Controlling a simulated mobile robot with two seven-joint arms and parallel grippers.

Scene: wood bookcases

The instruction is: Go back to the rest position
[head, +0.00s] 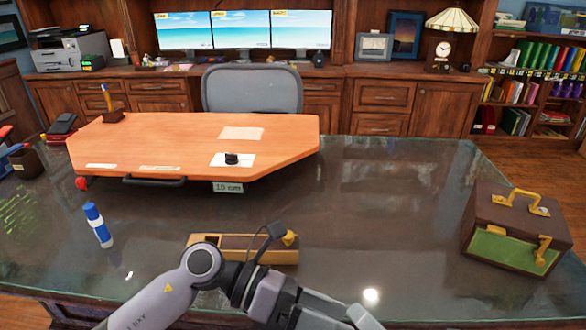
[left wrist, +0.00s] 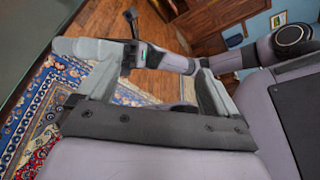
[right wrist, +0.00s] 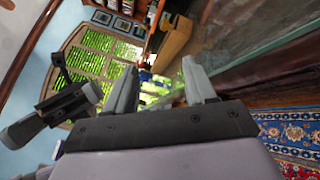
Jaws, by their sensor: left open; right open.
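Part of my other arm also shows past those fingers.
A blue-and-white marker (head: 98,225) stands at left and a brown case (head: 515,230) at right. A raised orange board (head: 190,140) covers the desk's back left. Bare glass lies right of centre.

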